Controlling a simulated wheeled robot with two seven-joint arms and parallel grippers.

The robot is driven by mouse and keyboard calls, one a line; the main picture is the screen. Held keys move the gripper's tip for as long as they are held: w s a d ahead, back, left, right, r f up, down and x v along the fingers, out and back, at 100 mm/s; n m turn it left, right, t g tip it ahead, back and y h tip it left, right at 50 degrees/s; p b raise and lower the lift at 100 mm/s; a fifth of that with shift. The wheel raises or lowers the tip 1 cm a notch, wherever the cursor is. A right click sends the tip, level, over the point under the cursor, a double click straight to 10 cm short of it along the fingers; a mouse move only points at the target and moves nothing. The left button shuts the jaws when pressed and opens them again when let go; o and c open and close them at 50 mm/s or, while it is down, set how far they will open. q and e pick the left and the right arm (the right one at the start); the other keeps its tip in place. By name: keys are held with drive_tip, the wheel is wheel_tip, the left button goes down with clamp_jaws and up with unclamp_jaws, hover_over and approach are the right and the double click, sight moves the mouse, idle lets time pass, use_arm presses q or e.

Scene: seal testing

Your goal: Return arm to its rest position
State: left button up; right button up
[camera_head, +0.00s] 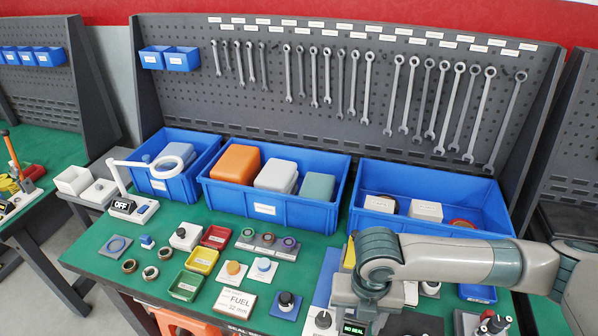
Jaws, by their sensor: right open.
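My right arm (450,258) comes in from the right, low over the right part of the green bench. Its grey-green wrist bends down near the bottom edge. My right gripper (362,296) points down at the front of the bench, beside a small "NO SEAL" display (353,328). It is open; its fingertips are hard to make out and nothing shows held in it. My left gripper is not in view.
Blue bins with cases (264,209) line the back, below a pegboard (205,95) of wrenches. A white lamp-like device (133,208) stands left. Small trays, rings and knobs cover the green bench top (115,264). A "FUEL" card (235,302) lies in front. Knobs crowd the area around my gripper.

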drive_tip(key=s+a+f+m+t+y, duration=0.1)
drive_tip(key=s+a+m+y, duration=0.15)
drive_tip(key=a+m, duration=0.4)
drive_tip(key=s+a+f+m+t+y, duration=0.1)
drive_tip(key=s+a+m+t+y, duration=0.15)
drive_tip(key=a+m, duration=0.4)
drive_tip(key=s+d+f+m+h, duration=0.2)
drive_tip(key=s+d+f+m, duration=0.15)
drive_tip(key=d+m, duration=0.35)
drive_tip(key=s+d+f+m+h, duration=0.1)
drive_tip(key=s+d+f+m, duration=0.2)
drive_tip(key=s+d+m, duration=0.45)
drive_tip(key=s+d+f+m+h, duration=0.25)
drive_tip(key=d+m, duration=0.25)
drive_tip(key=d, duration=0.4)
wheel_tip(320, 180, down, 36)
drive_tip(key=g+b, duration=0.1)
drive_tip(key=b, duration=0.6)
use_arm(q)
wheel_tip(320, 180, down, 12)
drive_tip(key=b, duration=0.5)
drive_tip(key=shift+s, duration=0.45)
use_arm(e)
drive_tip(key=s+d+f, duration=0.1)
drive_tip(key=s+f, duration=0.8)
drive_tip(key=f, duration=0.2)
drive_tip(key=s+d+f+g, duration=0.1)
drive_tip(key=s+f, duration=0.8)
drive_tip(key=f, duration=0.2)
drive_tip(key=shift+d+f+n, duration=0.35)
